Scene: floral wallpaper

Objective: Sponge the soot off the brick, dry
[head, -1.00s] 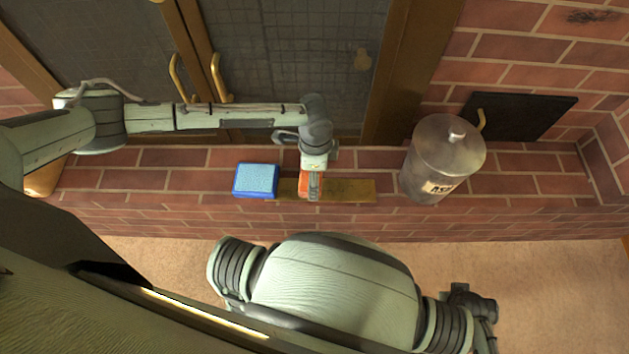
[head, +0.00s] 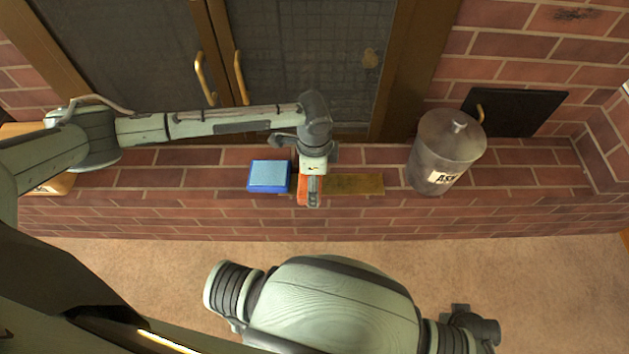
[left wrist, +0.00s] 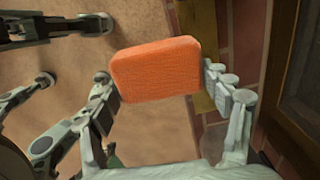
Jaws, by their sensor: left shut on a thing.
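My left gripper (head: 309,198) is shut on an orange sponge (left wrist: 155,69), which the left wrist view shows between its two fingers. The sponge also shows in the head view (head: 303,190), over the brick ledge (head: 210,178). A dark soot smudge (head: 577,13) marks a brick of the wall at the upper right, well away from the sponge. A blue block-like thing (head: 269,177) with a pale blue top is just left of the gripper; I cannot tell if it holds water. Part of my right gripper (head: 475,325) shows at the bottom right, its opening unclear.
A flat brownish tray or strip (head: 355,184) lies on the ledge right of the gripper. A metal ash bucket (head: 446,148) stands further right, before a black panel (head: 515,111) with a brass handle. Glass doors (head: 310,60) with brass handles are behind. Carpet lies in front.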

